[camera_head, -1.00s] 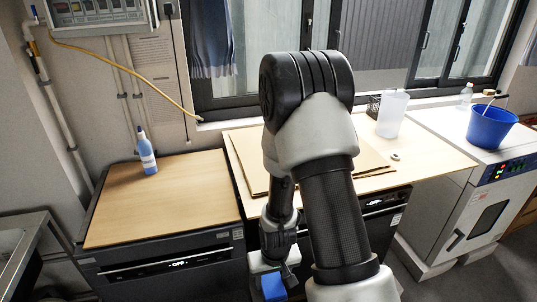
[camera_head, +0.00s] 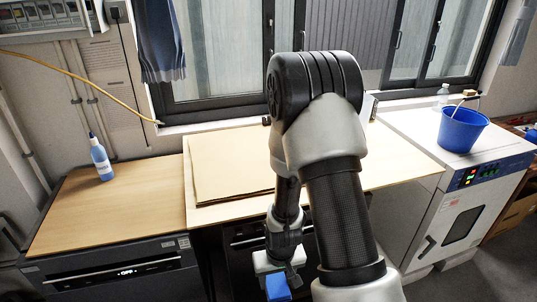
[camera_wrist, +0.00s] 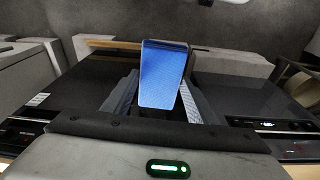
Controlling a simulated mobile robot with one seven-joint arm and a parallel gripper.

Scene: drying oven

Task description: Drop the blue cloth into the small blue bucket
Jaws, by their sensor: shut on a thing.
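The blue cloth (camera_wrist: 162,75) is between the fingers of my gripper (camera_wrist: 160,100) in the wrist view, standing up as a flat folded piece. In the head view the cloth (camera_head: 277,287) shows at the bottom centre, below my gripper (camera_head: 276,272), which is shut on it. The small blue bucket (camera_head: 461,131) stands upright on top of the white oven at the right, with its handle raised. The gripper is well to the left of the bucket and lower. The inside bottom of the bucket is hidden.
A white drying oven (camera_head: 470,205) with a lit panel carries the bucket. Cardboard sheets (camera_head: 230,165) lie on the middle wooden top. A blue-labelled bottle (camera_head: 100,158) stands on the left top. A clear bottle (camera_head: 442,95) is behind the bucket by the window.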

